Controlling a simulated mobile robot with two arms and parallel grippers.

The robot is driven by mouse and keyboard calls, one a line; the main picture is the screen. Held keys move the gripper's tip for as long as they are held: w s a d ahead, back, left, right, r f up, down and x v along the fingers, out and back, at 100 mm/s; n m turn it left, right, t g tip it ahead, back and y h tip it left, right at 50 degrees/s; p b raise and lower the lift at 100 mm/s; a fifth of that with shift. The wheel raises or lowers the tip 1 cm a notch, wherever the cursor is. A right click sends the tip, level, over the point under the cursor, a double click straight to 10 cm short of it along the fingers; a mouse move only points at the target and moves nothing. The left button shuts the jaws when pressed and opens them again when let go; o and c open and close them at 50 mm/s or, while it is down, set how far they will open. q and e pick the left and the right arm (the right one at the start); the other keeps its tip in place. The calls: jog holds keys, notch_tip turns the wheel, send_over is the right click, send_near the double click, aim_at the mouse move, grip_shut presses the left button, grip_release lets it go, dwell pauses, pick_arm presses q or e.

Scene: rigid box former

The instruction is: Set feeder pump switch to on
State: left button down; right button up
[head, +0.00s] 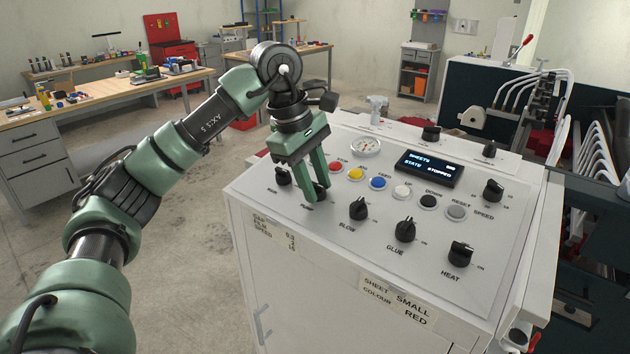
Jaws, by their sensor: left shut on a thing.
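The feeder pump switch (320,194) is a black rotary knob on the sloped top of the white control panel (375,270), above the label PUMP. My left gripper (317,190) points down at it, with its green fingers shut on the knob. The fingers hide most of the knob and its marks, so I cannot tell which way it points. My right gripper is out of view.
Black knobs for MAIN (283,176), BLOW (358,208), GLUE (405,230) and HEAT (461,254) are close by. Coloured buttons, a gauge (366,147) and a display (430,168) reading STATE STOPPED lie behind. Dark machinery stands at right; workbenches stand back left.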

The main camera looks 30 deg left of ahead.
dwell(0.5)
pick_arm(q)
jog(key=c, duration=1.1)
grip_release()
jog(key=shift+d, duration=0.1)
jog(key=b+v, duration=0.1)
jog(key=v, duration=0.5)
jog(key=shift+r, duration=0.1)
jog(key=shift+v, duration=0.8)
